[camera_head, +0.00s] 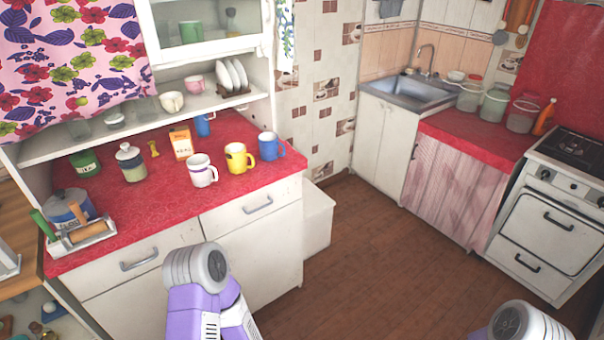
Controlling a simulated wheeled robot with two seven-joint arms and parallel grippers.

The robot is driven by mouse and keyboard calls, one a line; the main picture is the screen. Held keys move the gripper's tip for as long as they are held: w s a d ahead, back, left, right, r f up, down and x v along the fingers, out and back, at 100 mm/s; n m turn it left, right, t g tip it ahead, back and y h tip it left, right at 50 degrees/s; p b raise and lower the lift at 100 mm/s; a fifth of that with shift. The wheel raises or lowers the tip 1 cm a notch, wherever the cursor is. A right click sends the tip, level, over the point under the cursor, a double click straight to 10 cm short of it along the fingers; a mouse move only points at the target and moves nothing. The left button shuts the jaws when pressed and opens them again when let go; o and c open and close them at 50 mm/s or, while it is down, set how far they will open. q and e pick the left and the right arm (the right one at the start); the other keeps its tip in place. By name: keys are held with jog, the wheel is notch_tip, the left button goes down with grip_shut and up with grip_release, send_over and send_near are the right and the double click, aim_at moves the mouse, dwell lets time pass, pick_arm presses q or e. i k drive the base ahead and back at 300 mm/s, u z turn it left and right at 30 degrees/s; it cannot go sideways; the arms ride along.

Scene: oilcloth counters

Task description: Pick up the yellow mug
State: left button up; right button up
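The yellow mug (237,158) stands upright on the red countertop (140,211) of the left cabinet, near its right end. It has a small dark mark on its side. A white mug (200,171) stands to its left and a blue mug (268,146) to its right, both close to it. Parts of my two arms show at the bottom of the view, in front of the cabinet and at the lower right. Neither gripper can be seen, and nothing touches the yellow mug.
An orange carton (181,144), a jar (130,163) and another blue mug (204,124) stand behind. A blue pot (68,209) and utensil tray are at left. A shelf (60,146) overhangs the counter's back. Brown floor (350,270) lies open at right.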

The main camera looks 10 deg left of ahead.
aim_at(237, 154)
jog(key=z, duration=0.2)
jog(key=k, duration=0.45)
jog(key=z, duration=0.35)
jog(key=i, duration=1.55)
jog(key=u, duration=1.05)
